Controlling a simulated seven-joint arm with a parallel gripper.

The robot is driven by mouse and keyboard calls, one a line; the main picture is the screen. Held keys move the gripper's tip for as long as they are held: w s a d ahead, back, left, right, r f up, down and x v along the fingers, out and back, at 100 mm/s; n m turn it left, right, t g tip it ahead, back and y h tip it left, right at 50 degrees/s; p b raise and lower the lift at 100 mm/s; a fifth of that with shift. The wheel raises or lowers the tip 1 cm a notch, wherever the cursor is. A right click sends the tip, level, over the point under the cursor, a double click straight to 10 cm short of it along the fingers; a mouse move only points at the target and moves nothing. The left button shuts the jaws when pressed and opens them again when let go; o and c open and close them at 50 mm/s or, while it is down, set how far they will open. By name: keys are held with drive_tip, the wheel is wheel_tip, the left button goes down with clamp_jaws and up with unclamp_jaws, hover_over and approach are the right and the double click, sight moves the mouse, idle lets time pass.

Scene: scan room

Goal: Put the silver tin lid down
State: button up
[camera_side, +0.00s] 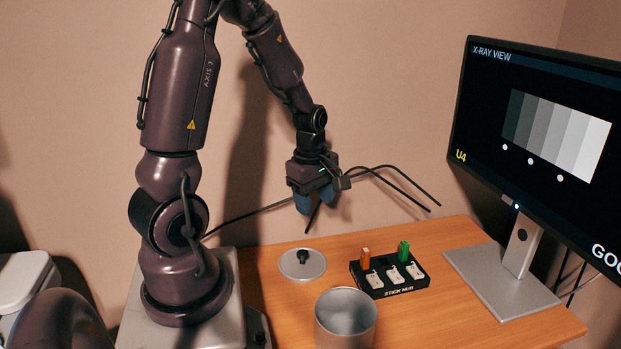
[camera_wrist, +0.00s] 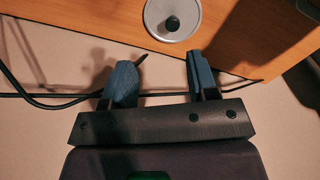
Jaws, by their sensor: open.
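The silver tin lid (camera_side: 302,264) lies flat on the wooden table, its black knob facing up. It also shows at the top of the wrist view (camera_wrist: 184,29). The silver tin (camera_side: 346,322) stands upright and open at the table's front, apart from the lid; its lower part is cut off by the picture edge. My gripper (camera_side: 316,208) is open and empty, in the air above the table's back area, with blue fingers pointing down. In the wrist view its two fingers (camera_wrist: 163,72) are spread with nothing between them. The lid is clear of the fingers.
A black stick hub (camera_side: 402,289) with an orange stick (camera_side: 365,258) and a green stick (camera_side: 403,250) sits right of the lid. A monitor (camera_side: 538,130) on a grey stand (camera_side: 500,285) occupies the right. Black cables run behind the table. Bare wood (camera_side: 455,320) lies at front right.

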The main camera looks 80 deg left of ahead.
drive_tip(key=s+d+r+m+t, duration=0.2)
drive_tip(key=d+r+m, duration=0.7)
drive_tip(key=m, duration=0.2)
drive_tip(key=s+d+r+m+t, duration=0.2)
drive_tip(key=d+r+m, duration=0.6)
drive_tip(key=m, duration=0.4)
drive_tip(key=shift+s+d+r+t, duration=0.25)
drive_tip(key=shift+d+r+t, duration=0.15)
drive_tip(key=shift+d, duration=0.5)
